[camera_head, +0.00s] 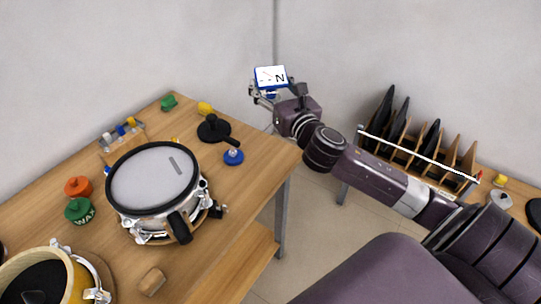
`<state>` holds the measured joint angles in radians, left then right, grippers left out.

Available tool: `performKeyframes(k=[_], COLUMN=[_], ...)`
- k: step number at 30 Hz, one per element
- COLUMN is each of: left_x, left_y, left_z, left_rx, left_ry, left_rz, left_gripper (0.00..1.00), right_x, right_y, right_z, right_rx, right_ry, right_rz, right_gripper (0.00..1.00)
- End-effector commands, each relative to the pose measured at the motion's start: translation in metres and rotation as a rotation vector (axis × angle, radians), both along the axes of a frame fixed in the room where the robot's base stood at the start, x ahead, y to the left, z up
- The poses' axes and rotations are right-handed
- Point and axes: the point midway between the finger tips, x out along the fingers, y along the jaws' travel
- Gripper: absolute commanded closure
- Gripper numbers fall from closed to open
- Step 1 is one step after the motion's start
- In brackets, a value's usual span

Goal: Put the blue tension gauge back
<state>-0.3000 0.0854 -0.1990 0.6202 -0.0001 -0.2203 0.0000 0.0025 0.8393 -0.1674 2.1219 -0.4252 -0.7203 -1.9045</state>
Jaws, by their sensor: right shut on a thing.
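The blue tension gauge (270,77), a blue block with a white face marked "N", is held up in the air past the right edge of the wooden table. My right gripper (273,93) is shut on it from below, and its fingers partly cover the gauge's lower edge. My right arm reaches in from the lower right. My left gripper is not in view.
The wooden table (258,180) bears a snare drum (155,180), a black practice pad (213,128), a small round blue item (233,156), green and orange tins and a small rack (122,138). A slotted wooden rack (465,165) of black pads stands at the right.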

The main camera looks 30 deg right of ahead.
Motion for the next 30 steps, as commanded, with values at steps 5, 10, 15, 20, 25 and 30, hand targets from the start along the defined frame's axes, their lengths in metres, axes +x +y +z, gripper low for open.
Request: performKeyframes(k=[5,10,15,20,25,30], left_x=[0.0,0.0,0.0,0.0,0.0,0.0], left_y=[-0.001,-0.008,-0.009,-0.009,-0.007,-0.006], left_z=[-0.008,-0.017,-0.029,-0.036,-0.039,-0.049], left_rx=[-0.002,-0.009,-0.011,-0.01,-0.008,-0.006], left_ry=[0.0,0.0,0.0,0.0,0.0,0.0], left_rz=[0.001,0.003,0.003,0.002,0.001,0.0], left_gripper=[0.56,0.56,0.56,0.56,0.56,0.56], right_x=[0.0,0.0,0.0,0.0,0.0,0.0], right_y=[-0.003,-0.002,-0.002,-0.002,-0.002,-0.002], right_z=[-0.038,-0.082,-0.126,-0.15,-0.16,-0.186], right_rx=[0.006,0.006,0.005,0.002,0.0,0.003], right_ry=[0.005,0.003,0.002,0.0,-0.001,0.001], right_rz=[-0.007,-0.006,-0.006,-0.004,-0.003,-0.004], right_gripper=[0.84,0.84,0.84,0.84,0.84,0.84])
